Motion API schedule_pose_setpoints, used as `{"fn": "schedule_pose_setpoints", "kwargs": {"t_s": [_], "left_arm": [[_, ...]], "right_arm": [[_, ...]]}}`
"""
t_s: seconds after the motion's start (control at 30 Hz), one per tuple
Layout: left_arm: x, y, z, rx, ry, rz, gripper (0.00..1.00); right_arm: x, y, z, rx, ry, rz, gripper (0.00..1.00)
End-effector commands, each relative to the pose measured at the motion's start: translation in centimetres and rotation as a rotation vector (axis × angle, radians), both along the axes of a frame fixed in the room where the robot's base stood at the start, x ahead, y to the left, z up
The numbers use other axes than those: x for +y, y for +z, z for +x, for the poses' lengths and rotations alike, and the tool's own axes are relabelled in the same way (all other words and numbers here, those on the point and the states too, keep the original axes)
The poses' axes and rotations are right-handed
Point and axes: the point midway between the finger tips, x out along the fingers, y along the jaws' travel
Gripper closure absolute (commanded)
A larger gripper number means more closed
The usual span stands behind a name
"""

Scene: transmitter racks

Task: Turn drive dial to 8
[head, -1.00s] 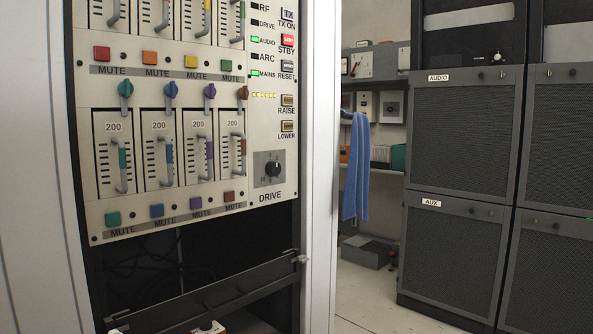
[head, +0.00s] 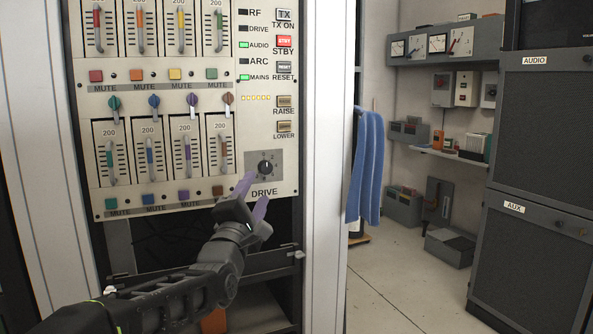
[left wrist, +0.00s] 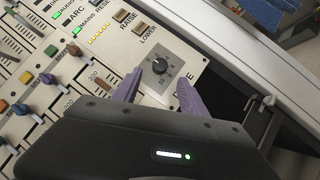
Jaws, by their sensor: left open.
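The drive dial (head: 265,167) is a black round knob on a grey square plate at the lower right of the cream control panel (head: 230,200). A small white mark shows near the top of the knob. The dial also shows in the left wrist view (left wrist: 158,66), with scale figures around it, too small to read surely. My left gripper (head: 254,192) is open, its purple fingers just below the dial, pointing up toward it. In the left wrist view the open fingers (left wrist: 155,88) stand below and either side of the knob, apparently not touching it. My right gripper is not in view.
RAISE (head: 284,101) and LOWER (head: 284,126) buttons sit just above the dial. Fader columns and mute buttons fill the panel's left. A white rack post (head: 325,200) and a blue cloth (head: 366,165) stand right. An open bay (head: 160,245) lies below the panel.

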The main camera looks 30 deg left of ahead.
Motion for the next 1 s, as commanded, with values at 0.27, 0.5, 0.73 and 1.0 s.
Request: {"fn": "schedule_pose_setpoints", "kwargs": {"t_s": [0.27, 0.5, 0.73, 1.0], "left_arm": [[0.0, 0.0, 0.0, -0.001, -0.001, -0.002, 0.49], [0.4, 0.4, 1.3, 0.001, -0.001, -0.001, 0.49], [1.6, 1.4, 4.4, 0.001, -0.002, -0.003, 0.49], [2.5, 2.3, 6.9, 0.000, -0.001, -0.002, 0.49]], "right_arm": [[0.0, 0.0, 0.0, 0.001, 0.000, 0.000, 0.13], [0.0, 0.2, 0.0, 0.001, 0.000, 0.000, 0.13], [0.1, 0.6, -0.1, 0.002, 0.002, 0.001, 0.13], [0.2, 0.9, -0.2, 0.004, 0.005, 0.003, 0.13]]}}
